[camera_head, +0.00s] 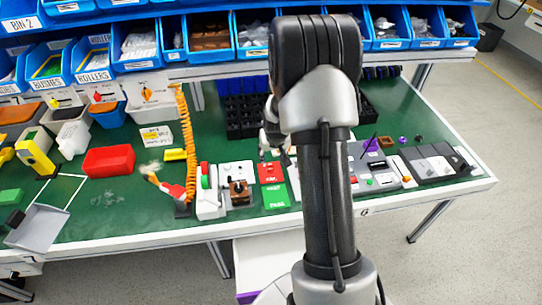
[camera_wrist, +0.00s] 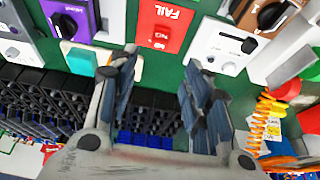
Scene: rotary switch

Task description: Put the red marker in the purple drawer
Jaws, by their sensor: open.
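My gripper (camera_wrist: 160,95) is open, with nothing visible between its fingers, and hangs over the green bench. In the head view, my arm hides most of it. A red FAIL card (camera_wrist: 176,18) lies beyond the fingertips in the wrist view and also shows in the head view (camera_head: 271,173). A small dark red piece (camera_wrist: 161,38) sits on this card; I cannot tell whether it is the red marker. A purple edge (camera_head: 247,297) shows low on a white cabinet under the bench; I cannot tell whether it is the purple drawer.
A green PASS card (camera_head: 276,197) lies nearer the front edge. Black bins (camera_head: 243,118) stand behind, an orange coiled hose (camera_head: 183,135) hangs left, and grey devices (camera_head: 378,175) stand right.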

